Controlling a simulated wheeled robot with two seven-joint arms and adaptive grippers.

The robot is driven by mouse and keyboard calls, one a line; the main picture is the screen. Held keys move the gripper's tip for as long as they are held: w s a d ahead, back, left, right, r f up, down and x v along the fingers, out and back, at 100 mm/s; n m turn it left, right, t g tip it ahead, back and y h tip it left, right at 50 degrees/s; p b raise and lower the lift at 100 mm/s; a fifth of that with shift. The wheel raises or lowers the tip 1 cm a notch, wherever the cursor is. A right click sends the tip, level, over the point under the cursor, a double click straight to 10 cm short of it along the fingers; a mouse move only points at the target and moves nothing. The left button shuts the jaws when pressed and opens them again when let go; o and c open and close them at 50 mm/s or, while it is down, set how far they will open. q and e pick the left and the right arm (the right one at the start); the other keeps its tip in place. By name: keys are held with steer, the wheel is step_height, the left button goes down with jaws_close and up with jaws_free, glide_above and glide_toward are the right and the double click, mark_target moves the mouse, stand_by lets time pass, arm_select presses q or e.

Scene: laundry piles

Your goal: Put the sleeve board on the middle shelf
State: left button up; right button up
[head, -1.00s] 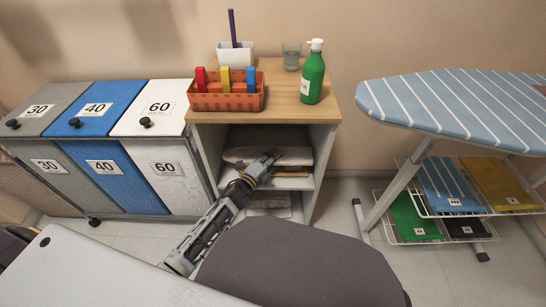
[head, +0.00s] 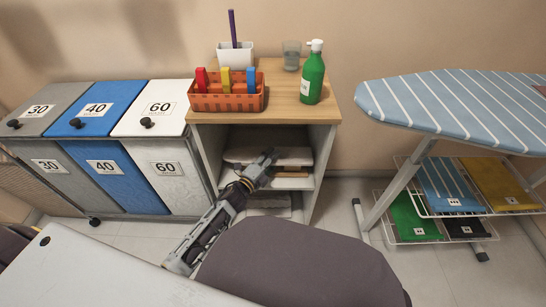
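The pale, flat sleeve board (head: 292,155) lies inside the open wooden cabinet (head: 328,140), level with its middle shelf. A brown thing shows just under its right part, so I cannot tell what it rests on. My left gripper (head: 268,160) reaches into the cabinet front and overlaps the board's near edge. Its fingers are small and dark here, and I cannot tell whether they grip the board or only touch it. My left arm hides part of the shelf. My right gripper is out of view.
The cabinet top holds an orange basket (head: 227,101) of coloured items, a white pot (head: 236,54), a glass (head: 291,55) and a green bottle (head: 312,77). Laundry bins (head: 95,118) stand close on the left. A striped ironing board (head: 455,105) stands right, beyond clear floor.

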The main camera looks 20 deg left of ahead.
arm_select(q)
steer(key=shift+v, duration=0.85)
steer(key=shift+p+v, duration=0.45)
steer(key=shift+v, duration=0.65)
steer(key=shift+p+v, duration=0.35)
steer(key=shift+v, duration=1.2)
steer(key=shift+p+v, duration=0.35)
steer(key=shift+v, duration=1.55)
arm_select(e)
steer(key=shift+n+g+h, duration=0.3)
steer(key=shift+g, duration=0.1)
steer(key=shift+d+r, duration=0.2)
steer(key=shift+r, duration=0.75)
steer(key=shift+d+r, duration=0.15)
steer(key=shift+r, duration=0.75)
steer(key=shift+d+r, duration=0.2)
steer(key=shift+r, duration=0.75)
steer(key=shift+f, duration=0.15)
arm_select(q)
steer(key=shift+a, duration=0.1)
